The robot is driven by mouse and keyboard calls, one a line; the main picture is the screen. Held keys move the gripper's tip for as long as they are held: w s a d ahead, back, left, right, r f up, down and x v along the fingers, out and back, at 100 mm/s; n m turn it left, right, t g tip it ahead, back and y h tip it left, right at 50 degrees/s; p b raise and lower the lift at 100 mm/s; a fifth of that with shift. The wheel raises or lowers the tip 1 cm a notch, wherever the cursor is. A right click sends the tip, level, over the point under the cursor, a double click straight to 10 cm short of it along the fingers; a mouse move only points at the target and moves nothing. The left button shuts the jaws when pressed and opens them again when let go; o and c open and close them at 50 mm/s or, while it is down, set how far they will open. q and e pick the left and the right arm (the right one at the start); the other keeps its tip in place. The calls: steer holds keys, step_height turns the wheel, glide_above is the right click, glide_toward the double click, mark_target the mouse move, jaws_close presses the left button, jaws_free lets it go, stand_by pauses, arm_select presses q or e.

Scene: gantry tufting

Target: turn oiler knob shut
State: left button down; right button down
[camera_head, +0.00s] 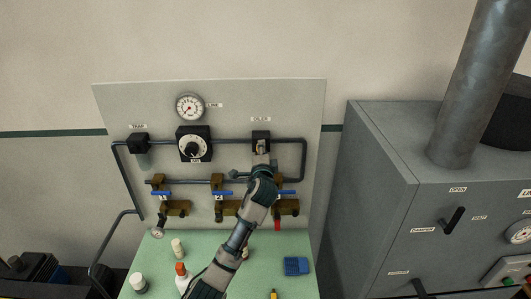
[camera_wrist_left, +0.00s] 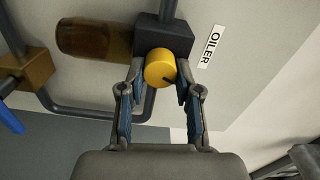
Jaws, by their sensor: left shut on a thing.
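The oiler is a black block on the pipe (camera_head: 261,135) below the "OILER" label (camera_head: 261,119) on the upright panel. In the left wrist view its yellow round knob (camera_wrist_left: 160,66) has a dark mark near its lower right edge. My left gripper (camera_wrist_left: 160,78) is shut on the knob, one finger on each side. In the head view the gripper (camera_head: 261,152) reaches up to the block and hides most of the knob. An amber bowl (camera_wrist_left: 92,40) hangs beside the block in the wrist view. My right gripper is not in view.
The panel also holds a gauge (camera_head: 189,106), a black dial (camera_head: 193,144), a trap (camera_head: 138,143) and brass valves with blue handles (camera_head: 223,194). Bottles (camera_head: 181,274) and a blue block (camera_head: 296,266) stand on the green table. A grey cabinet (camera_head: 380,190) is at right.

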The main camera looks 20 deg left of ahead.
arm_select(q)
steer(key=shift+a+f+n+b, duration=0.15)
steer(key=shift+n+b, duration=0.1)
steer(key=shift+n, duration=1)
steer(key=shift+a+f+n+b, duration=0.1)
steer(key=shift+f+n+b, duration=0.15)
steer(key=shift+n, duration=0.95)
steer(key=shift+a+f+n+b, duration=0.1)
steer(key=shift+n+b, duration=0.15)
steer(key=shift+n, duration=1)
steer(key=shift+d, duration=0.1)
steer(key=c, duration=0.8)
jaws_free()
steer(key=shift+r, duration=0.1)
steer(key=v, duration=1.2)
